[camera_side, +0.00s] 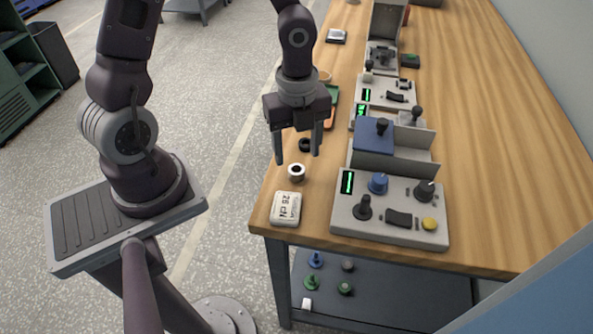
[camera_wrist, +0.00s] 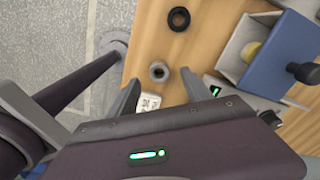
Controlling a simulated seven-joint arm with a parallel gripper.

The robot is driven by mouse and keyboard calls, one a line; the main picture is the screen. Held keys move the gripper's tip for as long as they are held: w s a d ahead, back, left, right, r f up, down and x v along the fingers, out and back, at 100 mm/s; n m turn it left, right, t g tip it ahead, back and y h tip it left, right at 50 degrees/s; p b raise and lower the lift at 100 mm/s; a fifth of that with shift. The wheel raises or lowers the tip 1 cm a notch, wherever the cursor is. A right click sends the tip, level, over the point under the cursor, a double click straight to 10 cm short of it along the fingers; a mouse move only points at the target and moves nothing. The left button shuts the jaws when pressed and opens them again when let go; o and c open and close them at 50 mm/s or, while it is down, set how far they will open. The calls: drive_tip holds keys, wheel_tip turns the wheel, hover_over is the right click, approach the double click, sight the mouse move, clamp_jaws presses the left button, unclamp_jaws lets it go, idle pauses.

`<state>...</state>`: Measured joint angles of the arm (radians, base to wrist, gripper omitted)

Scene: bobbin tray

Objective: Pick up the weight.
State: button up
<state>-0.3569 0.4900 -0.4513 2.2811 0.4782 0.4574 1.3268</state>
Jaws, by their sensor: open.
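My gripper (camera_side: 297,157) is open and empty, pointing down above the table's left edge. Below it stands a small silver ring-shaped piece (camera_side: 296,173) with a dark hole. In the wrist view this silver piece (camera_wrist: 159,71) lies between the open fingertips (camera_wrist: 160,76), apart from both. A white block (camera_side: 286,208) with dark lettering, perhaps a 25 and a unit, lies nearer the table's front corner. It shows partly in the wrist view (camera_wrist: 149,102), behind the gripper. I cannot tell for sure whether the silver piece or the block is the weight.
A black ring (camera_side: 305,144) lies behind the silver piece. A grey control panel (camera_side: 390,232) with knobs and a blue box (camera_side: 373,138) stand to the right. More devices line the table behind. The wooden table (camera_side: 490,170) is clear on the right.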

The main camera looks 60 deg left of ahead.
sight(297, 165)
wheel_tip(297, 165, down, 5)
drive_tip(key=shift+s+d+r, duration=0.1)
drive_tip(key=shift+s+d, duration=0.05)
clamp_jaws()
drive_tip(key=shift+r, duration=0.1)
wheel_tip(297, 165, up, 9)
drive_tip(key=w+d+m, duration=0.1)
drive_tip(key=d+m, duration=0.1)
drive_tip(key=d, duration=0.3)
drive_tip(key=w+d+r+m, duration=0.1)
drive_tip(key=w+d, duration=0.1)
drive_tip(key=d, duration=0.3)
drive_tip(key=w+d+m, duration=0.1)
drive_tip(key=d+m, duration=0.1)
drive_tip(key=d, duration=0.3)
drive_tip(key=shift+w+d+r+m, duration=0.15)
drive_tip(key=shift+r+m, duration=0.15)
drive_tip(key=shift+r, duration=0.05)
drive_tip(key=shift+d, duration=0.35)
drive_tip(key=shift+f, duration=1.25)
